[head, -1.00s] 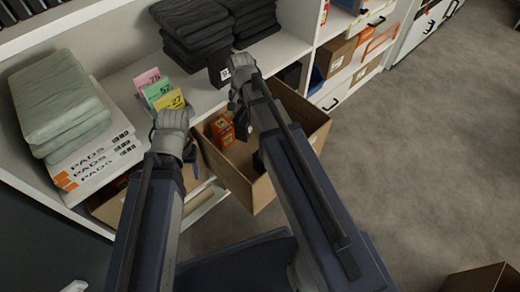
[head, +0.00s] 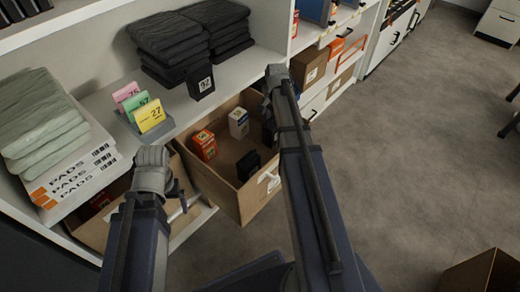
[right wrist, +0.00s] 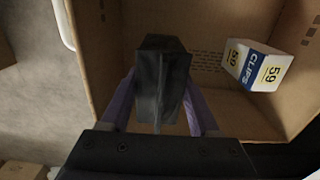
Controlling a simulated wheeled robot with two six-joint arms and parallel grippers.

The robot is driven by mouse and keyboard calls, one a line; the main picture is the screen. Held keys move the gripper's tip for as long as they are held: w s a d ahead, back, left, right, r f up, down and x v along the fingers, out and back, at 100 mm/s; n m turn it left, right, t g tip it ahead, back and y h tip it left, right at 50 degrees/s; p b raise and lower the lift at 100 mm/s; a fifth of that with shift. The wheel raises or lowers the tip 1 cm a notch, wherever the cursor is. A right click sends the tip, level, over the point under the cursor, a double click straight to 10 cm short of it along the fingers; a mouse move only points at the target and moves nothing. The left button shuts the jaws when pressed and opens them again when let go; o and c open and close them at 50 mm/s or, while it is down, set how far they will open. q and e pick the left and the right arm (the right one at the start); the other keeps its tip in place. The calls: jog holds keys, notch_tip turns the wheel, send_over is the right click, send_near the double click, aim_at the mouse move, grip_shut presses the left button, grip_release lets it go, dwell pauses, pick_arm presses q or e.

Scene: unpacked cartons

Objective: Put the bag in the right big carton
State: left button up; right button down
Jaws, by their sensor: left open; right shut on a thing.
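A black bag (right wrist: 162,78) is held between the purple fingers of my right gripper (right wrist: 160,112) in the right wrist view. In the head view my right gripper (head: 272,90) is over the right side of the right big carton (head: 228,200), and the bag is mostly hidden behind it. The carton is open; its brown wall also shows behind the bag in the right wrist view (right wrist: 110,60). My left gripper (head: 178,195) is open and empty, left of this carton and below the shelf edge.
Inside the carton are an orange box (head: 204,146), a white clips box (head: 238,123) and a black box (head: 248,165). Another carton (head: 100,235) stands at the left. Colored cards (head: 150,115) and a black box (head: 201,83) stand on the shelf.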

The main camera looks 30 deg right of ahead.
aim_at(273, 142)
notch_tip(273, 142, down, 5)
jog(key=b, duration=0.4)
jog(key=shift+f+b, duration=0.2)
jog(key=shift+b, duration=0.1)
jog(key=shift+f, duration=0.1)
notch_tip(273, 142, down, 4)
jog(key=b, duration=0.3)
jog(key=shift+r+b, duration=0.25)
jog(key=shift+b, duration=0.1)
jog(key=shift+f, duration=0.2)
jog(key=shift+c, duration=0.6)
grip_release()
jog(key=shift+r, duration=0.1)
notch_tip(273, 142, up, 12)
jog(key=p, duration=1.2)
jog(key=shift+r, duration=0.15)
